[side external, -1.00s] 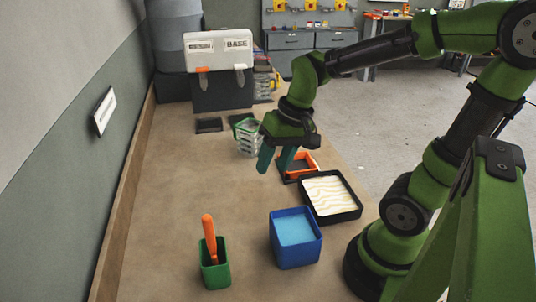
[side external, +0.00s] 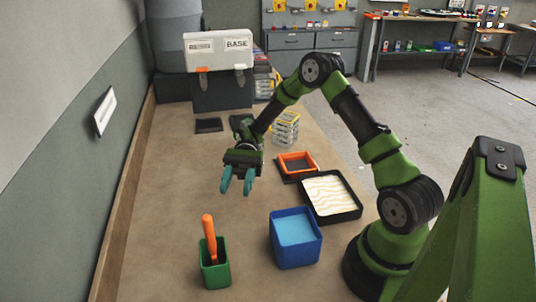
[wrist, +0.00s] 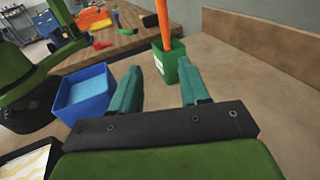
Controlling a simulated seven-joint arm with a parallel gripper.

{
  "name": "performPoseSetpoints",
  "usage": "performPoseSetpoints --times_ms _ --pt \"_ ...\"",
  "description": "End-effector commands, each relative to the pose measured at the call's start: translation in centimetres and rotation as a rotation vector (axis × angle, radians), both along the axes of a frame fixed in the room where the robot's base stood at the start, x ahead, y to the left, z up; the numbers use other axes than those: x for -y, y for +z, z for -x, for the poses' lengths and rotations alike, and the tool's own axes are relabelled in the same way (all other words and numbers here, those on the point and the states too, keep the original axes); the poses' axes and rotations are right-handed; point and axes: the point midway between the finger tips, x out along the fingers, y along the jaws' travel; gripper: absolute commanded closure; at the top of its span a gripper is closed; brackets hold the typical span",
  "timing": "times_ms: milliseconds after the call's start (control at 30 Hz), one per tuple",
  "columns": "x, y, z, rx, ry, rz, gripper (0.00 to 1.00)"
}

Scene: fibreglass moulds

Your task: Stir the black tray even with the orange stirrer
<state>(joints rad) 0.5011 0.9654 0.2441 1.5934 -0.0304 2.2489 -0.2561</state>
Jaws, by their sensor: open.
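The orange stirrer (side external: 209,238) stands handle up, slightly tilted, in a green holder (side external: 215,268) at the front left of the bench. The black tray (side external: 331,197) lies right of centre and holds a pale fill with wavy yellowish streaks. Its corner shows at the lower left of the wrist view (wrist: 28,160). My gripper (side external: 237,186) is open and empty, above the bench behind the holder. In the wrist view the two teal fingers (wrist: 160,88) point towards the green holder and the stirrer (wrist: 166,28), which are beyond the fingertips.
A blue container (side external: 296,240) with light blue contents stands between the holder and the black tray. An orange frame (side external: 297,163) lies behind the tray, with clear stacked boxes (side external: 285,129) farther back. A wall (side external: 55,130) borders the left side. The bench's left middle is clear.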

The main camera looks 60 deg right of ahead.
Motion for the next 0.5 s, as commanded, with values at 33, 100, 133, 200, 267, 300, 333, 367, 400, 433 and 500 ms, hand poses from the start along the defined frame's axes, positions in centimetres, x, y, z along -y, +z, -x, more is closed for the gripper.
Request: performPoseSetpoints --times_ms 33,100,133,200,267,300,333,367,400,433,500 --pt "0.0 1.0 -0.5 -0.006 -0.011 -0.023 0.55" --pt "-0.1 1.7 -0.8 -0.025 -0.020 -0.047 0.55" --pt "-0.2 1.9 -0.7 -0.031 -0.022 -0.055 0.55" --pt "-0.6 2.1 -0.6 -0.036 -0.023 -0.064 0.55" --pt "-1.1 2.1 -0.4 -0.035 -0.022 -0.065 0.55" --pt "-1.5 2.1 -0.2 -0.034 -0.021 -0.064 0.55" --pt "-1.9 2.1 0.0 -0.034 -0.020 -0.064 0.55" --pt "-2.4 2.1 0.2 -0.034 -0.019 -0.063 0.55" --pt "-3.1 2.1 0.5 -0.034 -0.019 -0.061 0.55" --pt "-3.6 2.1 0.7 -0.035 -0.019 -0.062 0.55" --pt "-4.9 2.1 1.3 -0.035 -0.018 -0.061 0.55"
